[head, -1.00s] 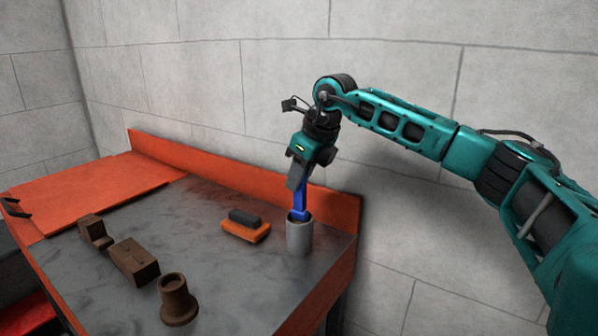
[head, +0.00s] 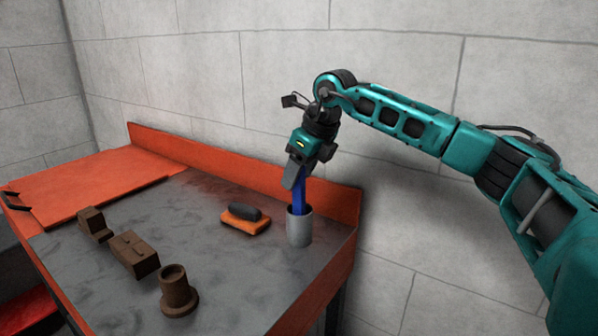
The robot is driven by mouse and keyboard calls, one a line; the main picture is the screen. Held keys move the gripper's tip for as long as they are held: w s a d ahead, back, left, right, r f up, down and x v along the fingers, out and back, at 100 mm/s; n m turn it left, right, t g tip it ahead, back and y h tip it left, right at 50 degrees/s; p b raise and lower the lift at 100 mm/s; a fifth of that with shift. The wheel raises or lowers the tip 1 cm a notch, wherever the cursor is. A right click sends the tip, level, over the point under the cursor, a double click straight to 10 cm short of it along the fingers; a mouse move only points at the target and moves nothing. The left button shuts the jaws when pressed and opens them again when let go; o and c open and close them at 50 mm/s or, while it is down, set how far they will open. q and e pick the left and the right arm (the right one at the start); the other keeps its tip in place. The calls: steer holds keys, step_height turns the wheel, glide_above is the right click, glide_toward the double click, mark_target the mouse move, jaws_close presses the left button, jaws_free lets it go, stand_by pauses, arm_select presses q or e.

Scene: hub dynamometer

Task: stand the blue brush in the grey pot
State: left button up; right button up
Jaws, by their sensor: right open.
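The grey pot (head: 299,229) stands on the dark table top near its right back corner. The blue brush (head: 300,194) stands nearly upright in the pot, with its lower end hidden inside the pot. My right gripper (head: 294,180) points down over the pot, its jaws open around or beside the upper part of the brush. Whether the fingers touch the brush cannot be told. The left gripper is not in view.
An orange block with a dark grey top (head: 245,218) lies left of the pot. Brown parts stand along the front: a flanged bush (head: 177,291), a block (head: 134,254) and a stepped piece (head: 93,224). An orange raised edge (head: 335,202) runs behind the pot.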

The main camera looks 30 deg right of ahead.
arm_select(q)
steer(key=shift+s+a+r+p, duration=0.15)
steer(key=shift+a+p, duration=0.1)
steer(key=shift+p, duration=0.2)
arm_select(e)
steer(key=v, duration=1.3)
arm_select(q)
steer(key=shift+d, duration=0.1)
